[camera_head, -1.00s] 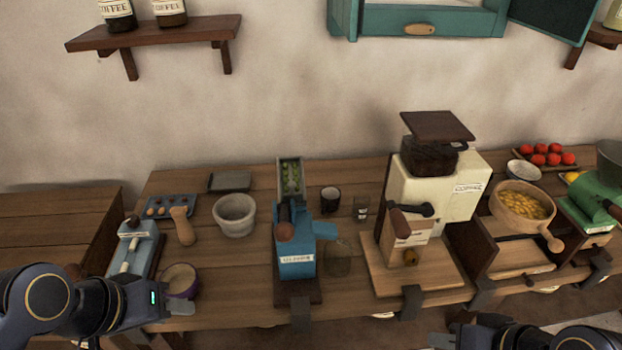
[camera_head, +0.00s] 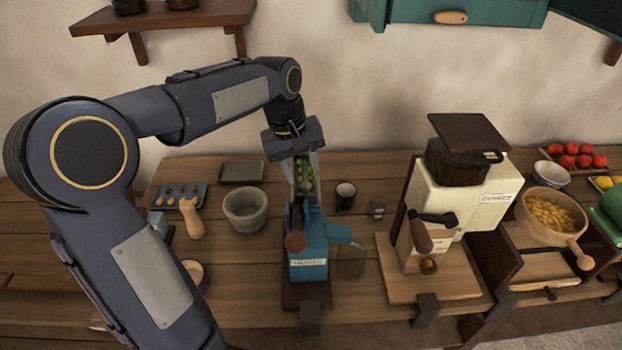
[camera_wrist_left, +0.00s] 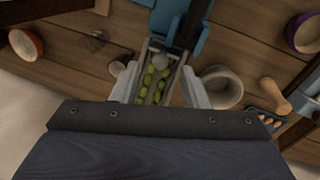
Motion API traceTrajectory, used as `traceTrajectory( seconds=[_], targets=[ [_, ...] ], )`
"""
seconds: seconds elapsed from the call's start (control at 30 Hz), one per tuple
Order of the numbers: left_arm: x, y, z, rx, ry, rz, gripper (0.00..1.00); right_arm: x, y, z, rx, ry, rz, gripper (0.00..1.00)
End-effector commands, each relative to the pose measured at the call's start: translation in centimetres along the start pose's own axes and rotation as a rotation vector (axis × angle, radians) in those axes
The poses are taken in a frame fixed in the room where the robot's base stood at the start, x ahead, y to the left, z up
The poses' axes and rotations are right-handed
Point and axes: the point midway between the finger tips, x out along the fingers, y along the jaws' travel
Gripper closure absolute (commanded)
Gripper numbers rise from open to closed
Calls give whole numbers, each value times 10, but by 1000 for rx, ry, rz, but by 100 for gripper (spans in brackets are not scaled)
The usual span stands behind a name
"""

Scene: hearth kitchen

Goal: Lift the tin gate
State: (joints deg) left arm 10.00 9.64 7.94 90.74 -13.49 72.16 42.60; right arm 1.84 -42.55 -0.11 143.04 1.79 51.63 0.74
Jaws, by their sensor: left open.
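A blue machine with a white label (camera_head: 308,262) stands on the counter, with a narrow tin chute of green olives (camera_head: 304,180) behind it. In the left wrist view the chute (camera_wrist_left: 154,88) runs up to the blue body (camera_wrist_left: 176,18). A small pale grey piece (camera_wrist_left: 161,60) shows at its machine end; I cannot tell whether it is the tin gate. My left gripper (camera_head: 304,168) is open and points down over the chute, one finger on each side. Its fingers also show in the left wrist view (camera_wrist_left: 159,88). My right gripper is out of view.
A grey stone bowl (camera_head: 245,209) and a wooden pestle (camera_head: 192,218) stand left of the machine. A dark cup (camera_head: 345,195) stands close on its right, and a cream coffee grinder (camera_head: 470,195) further right. The wall is close behind the counter.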

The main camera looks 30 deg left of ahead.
Motion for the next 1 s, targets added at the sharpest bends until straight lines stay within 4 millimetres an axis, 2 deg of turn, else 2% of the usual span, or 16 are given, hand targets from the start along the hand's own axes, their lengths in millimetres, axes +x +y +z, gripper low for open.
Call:
traceTrajectory(
  seconds=[0.1, 0.23, 0.6, 0.9, 1.0],
  targets=[
    [19, 0, 1, 1, -2, -2, 59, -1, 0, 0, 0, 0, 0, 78],
    [32, 0, 0, 1, 0, 0, 59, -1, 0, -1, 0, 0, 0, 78],
    [38, 0, 0, 1, 1, 1, 61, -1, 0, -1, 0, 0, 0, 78],
    [38, 0, 0, 2, 1, 1, 100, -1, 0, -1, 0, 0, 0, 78],
    [38, 0, 0, 2, 1, 1, 100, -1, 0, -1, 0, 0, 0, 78]
  ],
)
